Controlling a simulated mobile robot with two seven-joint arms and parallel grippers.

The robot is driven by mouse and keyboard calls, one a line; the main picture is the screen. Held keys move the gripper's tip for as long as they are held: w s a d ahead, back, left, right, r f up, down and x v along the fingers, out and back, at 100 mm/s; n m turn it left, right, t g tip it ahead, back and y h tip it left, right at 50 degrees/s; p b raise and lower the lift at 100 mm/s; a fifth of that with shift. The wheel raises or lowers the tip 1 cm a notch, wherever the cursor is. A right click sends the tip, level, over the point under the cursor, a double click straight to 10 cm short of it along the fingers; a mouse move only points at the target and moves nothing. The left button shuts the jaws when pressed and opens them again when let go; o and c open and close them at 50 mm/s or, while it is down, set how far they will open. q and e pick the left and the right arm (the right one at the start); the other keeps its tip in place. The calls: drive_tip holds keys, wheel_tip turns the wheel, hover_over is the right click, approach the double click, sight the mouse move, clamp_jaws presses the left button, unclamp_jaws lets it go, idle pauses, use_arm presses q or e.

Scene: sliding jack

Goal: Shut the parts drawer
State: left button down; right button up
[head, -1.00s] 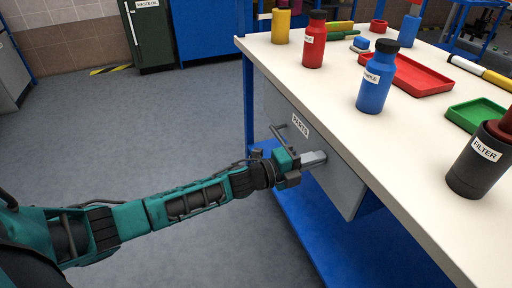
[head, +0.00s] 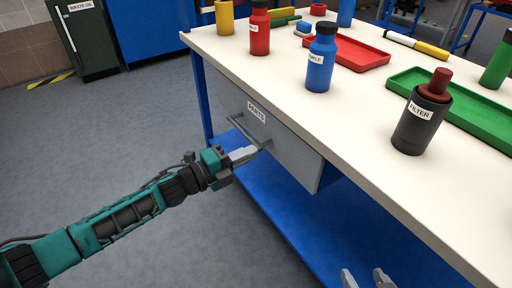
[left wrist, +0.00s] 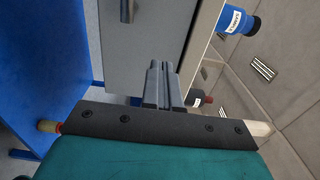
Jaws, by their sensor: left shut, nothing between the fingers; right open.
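The parts drawer (head: 290,158) has a grey front with a white PARTS label and a bar handle (head: 246,131). Its front sits close beneath the workbench edge; I cannot tell whether it is fully flush. My right gripper (head: 366,279) is open and empty at the bottom edge.
The white workbench top (head: 350,140) holds a blue bottle (head: 321,65), a red bottle (head: 260,30), a dark FILTER can (head: 420,122), a red tray (head: 350,54) and a green tray (head: 465,108). A blue lower shelf (head: 280,210) lies beneath. Open floor is at left.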

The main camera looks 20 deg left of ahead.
use_arm(q)
drive_tip(key=shift+p+v, duration=0.4)
drive_tip(key=shift+v, duration=2.45)
